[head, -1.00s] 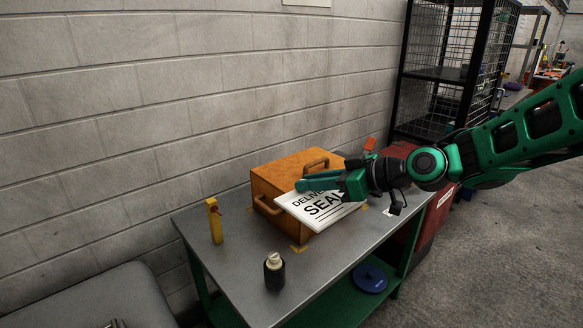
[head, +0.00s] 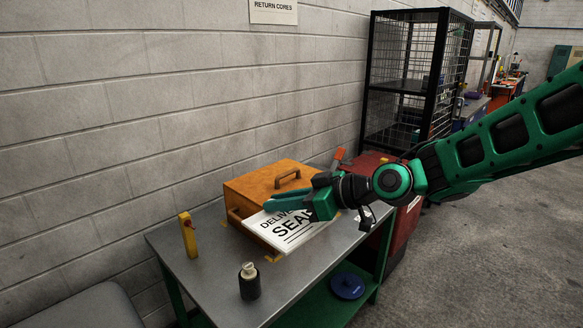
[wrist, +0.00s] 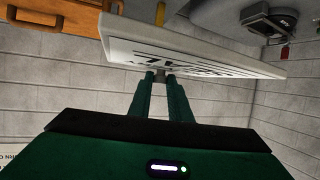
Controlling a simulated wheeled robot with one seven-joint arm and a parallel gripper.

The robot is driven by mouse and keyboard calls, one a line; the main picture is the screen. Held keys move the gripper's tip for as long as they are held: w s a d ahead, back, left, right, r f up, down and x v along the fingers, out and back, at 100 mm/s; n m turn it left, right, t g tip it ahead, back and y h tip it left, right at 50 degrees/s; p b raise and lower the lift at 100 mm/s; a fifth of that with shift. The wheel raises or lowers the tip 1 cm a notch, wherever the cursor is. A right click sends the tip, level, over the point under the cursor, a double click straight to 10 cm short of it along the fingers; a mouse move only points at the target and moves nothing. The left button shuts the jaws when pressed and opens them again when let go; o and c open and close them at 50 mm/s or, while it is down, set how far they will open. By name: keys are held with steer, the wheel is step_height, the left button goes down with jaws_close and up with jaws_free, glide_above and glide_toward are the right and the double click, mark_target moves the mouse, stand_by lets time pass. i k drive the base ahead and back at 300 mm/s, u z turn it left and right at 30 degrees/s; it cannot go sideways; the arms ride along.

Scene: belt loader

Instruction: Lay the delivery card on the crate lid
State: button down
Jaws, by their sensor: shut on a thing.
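The delivery card (head: 287,232) is a white panel with large black print, partly readable as "DELIVER" and "SEAL". My gripper (head: 276,204) is shut on its upper edge. The card is tilted, its face toward the head camera, and hides part of the crate's near side. The orange wooden crate (head: 232,193) stands on the grey bench, its lid (head: 262,182) topped by a dark handle. My gripper is at the lid's near edge; whether the card touches the crate I cannot tell. In the wrist view the card (wrist: 205,60) sits across my fingertips (wrist: 160,78).
The grey bench (head: 205,265) carries a yellow upright device (head: 187,235) and a dark bottle with a pale top (head: 249,282). A blue round object (head: 347,285) lies on the green lower shelf. A red cabinet (head: 400,230) and black wire cage (head: 415,80) stand beyond.

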mark_target(271, 175)
steer(key=i, duration=1.3)
steer(key=u, duration=0.1)
